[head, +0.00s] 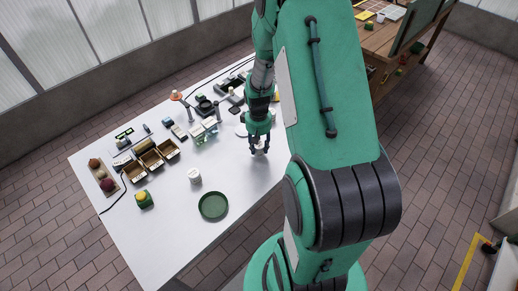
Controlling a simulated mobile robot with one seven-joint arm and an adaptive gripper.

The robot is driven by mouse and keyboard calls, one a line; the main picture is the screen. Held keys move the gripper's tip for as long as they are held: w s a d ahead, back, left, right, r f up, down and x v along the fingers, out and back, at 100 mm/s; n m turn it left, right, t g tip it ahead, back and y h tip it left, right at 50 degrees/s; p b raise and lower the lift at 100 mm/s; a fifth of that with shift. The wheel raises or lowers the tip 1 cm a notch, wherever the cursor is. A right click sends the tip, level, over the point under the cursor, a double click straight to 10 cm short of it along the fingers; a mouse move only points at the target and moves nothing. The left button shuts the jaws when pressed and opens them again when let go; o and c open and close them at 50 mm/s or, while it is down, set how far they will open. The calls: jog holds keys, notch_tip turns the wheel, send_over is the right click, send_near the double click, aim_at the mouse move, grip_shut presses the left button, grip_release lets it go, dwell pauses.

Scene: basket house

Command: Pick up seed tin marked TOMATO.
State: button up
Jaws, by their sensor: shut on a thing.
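My gripper (259,149) is over the right part of the white table, with its fingers shut on a small pale object (259,152). The fingers hide part of this object, and I cannot read any marking on it or tell whether it touches the table. A white tin (194,176) stands upright on the table to the left of my gripper, apart from it. Its marking is too small to read, so I cannot tell which thing is marked TOMATO.
A round dark green dish (213,206) lies near the table's front edge. A green and yellow object (144,199), open brown boxes (151,160) and a tray of round things (102,178) are at the left. Dark items and a lamp (176,95) crowd the back. The white table (165,235) is bare in front.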

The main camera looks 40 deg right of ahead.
aim_at(260, 145)
dwell(0.3)
jog(key=shift+r, duration=0.5)
jog(key=r, duration=0.1)
jog(key=r+p, duration=0.1)
jog(key=shift+s+a+r, duration=0.15)
jog(key=shift+s+r, duration=0.05)
jog(key=shift+r, duration=0.2)
jog(key=s+a+p, duration=0.1)
jog(key=s+a, duration=0.1)
jog(key=s, duration=0.2)
jog(key=s+a+p, duration=0.1)
jog(key=s+a, duration=0.2)
jog(key=s, duration=0.1)
jog(key=s+a+r, duration=0.1)
jog(key=s+a, duration=0.2)
jog(key=s, duration=0.2)
jog(key=shift+s+a+r+p, duration=0.1)
jog(key=shift+a+p, duration=0.05)
jog(key=shift+p, duration=0.25)
